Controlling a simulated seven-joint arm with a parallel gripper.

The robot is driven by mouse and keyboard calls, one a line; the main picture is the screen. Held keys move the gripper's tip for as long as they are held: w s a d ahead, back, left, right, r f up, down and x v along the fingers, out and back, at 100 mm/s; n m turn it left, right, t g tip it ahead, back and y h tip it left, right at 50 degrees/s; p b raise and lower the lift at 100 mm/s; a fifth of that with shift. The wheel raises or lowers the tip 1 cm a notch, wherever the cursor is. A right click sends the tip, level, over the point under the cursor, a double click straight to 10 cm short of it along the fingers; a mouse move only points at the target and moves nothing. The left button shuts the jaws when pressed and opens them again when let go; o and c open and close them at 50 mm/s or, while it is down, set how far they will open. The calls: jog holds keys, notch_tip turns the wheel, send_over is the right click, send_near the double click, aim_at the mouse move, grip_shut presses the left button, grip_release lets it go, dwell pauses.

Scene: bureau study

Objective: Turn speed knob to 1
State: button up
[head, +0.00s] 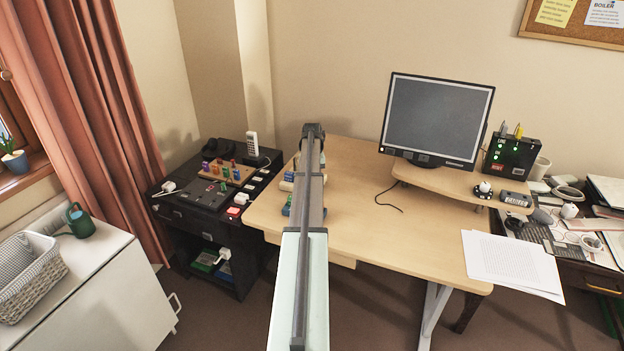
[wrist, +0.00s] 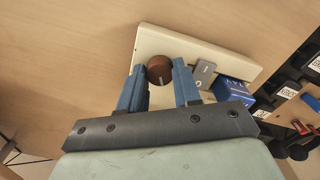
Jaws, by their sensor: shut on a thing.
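The speed knob (wrist: 158,68) is round and reddish brown, with a pale mark on its lower side in the wrist view. It sits on a cream panel (wrist: 152,38) on the wooden desk. My gripper (wrist: 160,76) has its blue fingers on either side of the knob and is shut on it. A grey piece (wrist: 206,70) with a marking sits on the panel to the right of the fingers. No number scale around the knob can be read. In the head view my arm hides the knob and most of the panel.
A blue box (wrist: 234,92) lies close to the right finger. A monitor (head: 437,118) stands on a riser to the right, with papers (head: 512,262) at the desk's right edge. A dark cabinet (head: 190,218) with small items stands left. The middle of the desk is clear.

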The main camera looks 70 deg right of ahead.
jog(key=shift+m, duration=0.5)
jog(key=o, duration=1.1)
jog(key=shift+c, duration=0.2)
notch_tip(320, 180, up, 14)
jog(key=shift+f, duration=0.15)
dwell(0.4)
